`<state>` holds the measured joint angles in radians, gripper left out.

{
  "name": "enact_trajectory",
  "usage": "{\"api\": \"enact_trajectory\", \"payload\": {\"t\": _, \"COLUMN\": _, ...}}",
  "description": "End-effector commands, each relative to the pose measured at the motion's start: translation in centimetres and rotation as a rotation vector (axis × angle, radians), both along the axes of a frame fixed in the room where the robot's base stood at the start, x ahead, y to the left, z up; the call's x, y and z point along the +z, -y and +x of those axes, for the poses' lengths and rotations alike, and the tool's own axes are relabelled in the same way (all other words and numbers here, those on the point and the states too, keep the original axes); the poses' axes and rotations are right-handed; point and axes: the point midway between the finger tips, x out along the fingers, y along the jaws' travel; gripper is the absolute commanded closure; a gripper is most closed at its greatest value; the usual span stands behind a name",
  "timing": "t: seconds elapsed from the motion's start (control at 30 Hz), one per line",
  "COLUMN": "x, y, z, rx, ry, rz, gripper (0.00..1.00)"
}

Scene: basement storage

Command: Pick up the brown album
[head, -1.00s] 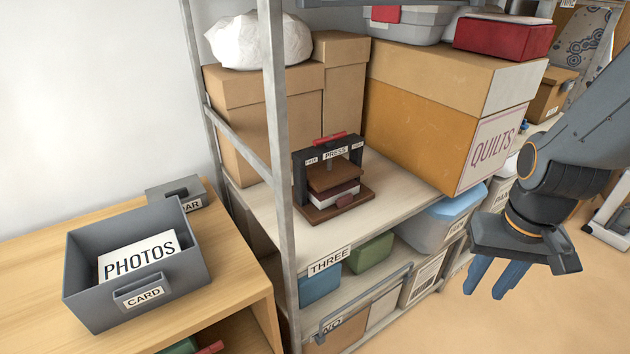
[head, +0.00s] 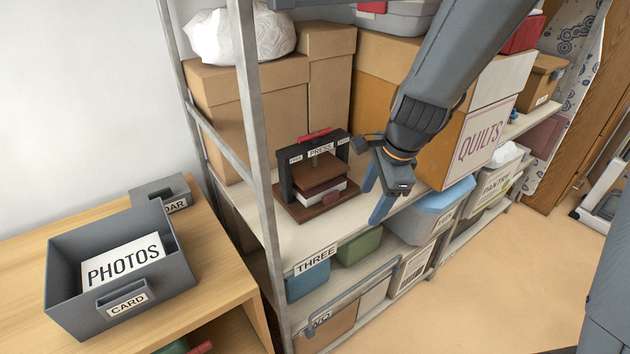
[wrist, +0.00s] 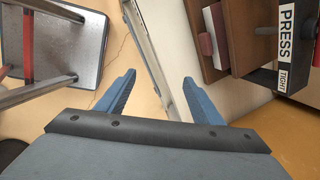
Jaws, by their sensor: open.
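A dark wooden press (head: 285,180) labelled PRESS stands on the shelf marked THREE, with a red handle on top. Between its brown upper plate (head: 318,170) and its base lies a brown-covered book with white page edges, apparently the brown album (head: 322,192). A small reddish tab sticks out at its front. My gripper (head: 376,196) is open and empty, just right of the press and apart from it, fingers pointing down. In the wrist view the press label (wrist: 287,35) and the stacked plates show at upper right, beyond my open fingers (wrist: 159,80).
A shelf post (head: 252,130) rises left of the press. The QUILTS box (head: 480,140) stands behind my arm. A grey CARD tray (head: 70,300) holding a PHOTOS card sits on the wooden table. Bare shelf surface lies in front of the press.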

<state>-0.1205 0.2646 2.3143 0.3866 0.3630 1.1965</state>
Motion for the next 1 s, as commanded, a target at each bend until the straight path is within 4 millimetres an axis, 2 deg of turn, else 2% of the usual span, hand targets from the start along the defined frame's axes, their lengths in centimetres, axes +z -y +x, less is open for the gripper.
{"api": "enact_trajectory", "payload": {"t": 0.1, "x": 0.2, "y": -2.3, "z": 2.8, "rx": -0.329, "ry": -0.026, "rz": 0.105, "gripper": 0.39}}
{"api": "enact_trajectory", "payload": {"t": 0.2, "x": 0.2, "y": -3.9, "z": 4.8, "rx": -0.581, "ry": -0.054, "rz": 0.190, "gripper": 0.39}}
{"api": "enact_trajectory", "payload": {"t": 0.4, "x": 0.2, "y": -5.9, "z": 7.3, "rx": -0.910, "ry": -0.098, "rz": 0.305, "gripper": 0.39}}
{"api": "enact_trajectory", "payload": {"t": 0.57, "x": -0.3, "y": -6.5, "z": 8.2, "rx": -1.002, "ry": -0.113, "rz": 0.339, "gripper": 0.39}}
{"api": "enact_trajectory", "payload": {"t": 0.87, "x": -3.1, "y": -7.2, "z": 9.0, "rx": -1.007, "ry": -0.115, "rz": 0.340, "gripper": 0.39}}
{"api": "enact_trajectory", "payload": {"t": 1.0, "x": -5.1, "y": -7.7, "z": 9.4, "rx": -1.007, "ry": -0.115, "rz": 0.339, "gripper": 0.39}}
